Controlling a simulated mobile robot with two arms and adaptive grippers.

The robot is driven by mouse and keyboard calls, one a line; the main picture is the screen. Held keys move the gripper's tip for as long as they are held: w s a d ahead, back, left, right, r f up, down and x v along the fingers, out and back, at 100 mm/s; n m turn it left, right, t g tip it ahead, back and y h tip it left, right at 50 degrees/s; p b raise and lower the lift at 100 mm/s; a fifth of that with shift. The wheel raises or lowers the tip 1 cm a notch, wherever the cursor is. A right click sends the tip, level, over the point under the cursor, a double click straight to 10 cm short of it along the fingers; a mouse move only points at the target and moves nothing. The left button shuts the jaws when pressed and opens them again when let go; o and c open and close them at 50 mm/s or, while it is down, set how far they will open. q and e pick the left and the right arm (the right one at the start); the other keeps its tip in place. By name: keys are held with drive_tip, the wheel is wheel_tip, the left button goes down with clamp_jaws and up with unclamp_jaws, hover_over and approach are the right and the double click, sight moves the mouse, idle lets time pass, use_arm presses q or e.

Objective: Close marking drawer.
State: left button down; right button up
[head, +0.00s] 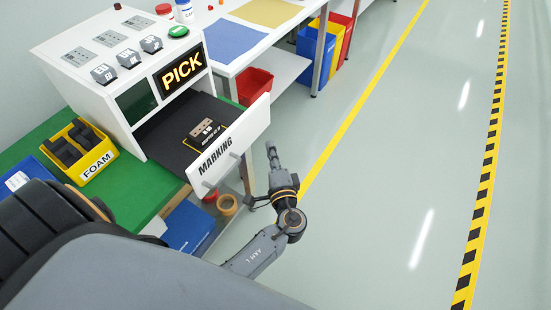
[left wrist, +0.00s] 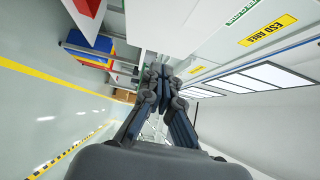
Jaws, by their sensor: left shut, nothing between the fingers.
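The marking drawer is pulled out from the white cabinet (head: 112,88). Its white front panel (head: 244,137) reads MARKING and has grey handle parts on its outer face. Inside its dark tray (head: 180,148) lies a small brown-grey block (head: 204,128) on a yellow-edged label. My left gripper (head: 270,148) is shut and empty, just right of the front panel on its outer side, apparently apart from it. In the left wrist view its fingers (left wrist: 160,72) are together with nothing between them. The drawer is not clearly identifiable in that view. My right gripper is not in view.
A yellow FOAM bin (head: 92,163) stands on the green worktop (head: 125,195) left of the drawer. A red bin (head: 254,84) sits on a shelf behind it. Blue and red containers and an orange ring (head: 228,204) lie below. The floor to the right is clear.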

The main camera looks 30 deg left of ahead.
sight(202, 116)
use_arm(q)
drive_tip(key=w+a, duration=0.1)
drive_tip(key=a+p, duration=0.1)
drive_tip(key=a, duration=0.1)
drive_tip(key=w+a, duration=0.1)
drive_tip(key=a, duration=0.1)
drive_tip(key=shift+w+r+p, duration=0.1)
drive_tip(key=shift+w+p, duration=0.25)
drive_tip(key=shift+a, duration=0.55)
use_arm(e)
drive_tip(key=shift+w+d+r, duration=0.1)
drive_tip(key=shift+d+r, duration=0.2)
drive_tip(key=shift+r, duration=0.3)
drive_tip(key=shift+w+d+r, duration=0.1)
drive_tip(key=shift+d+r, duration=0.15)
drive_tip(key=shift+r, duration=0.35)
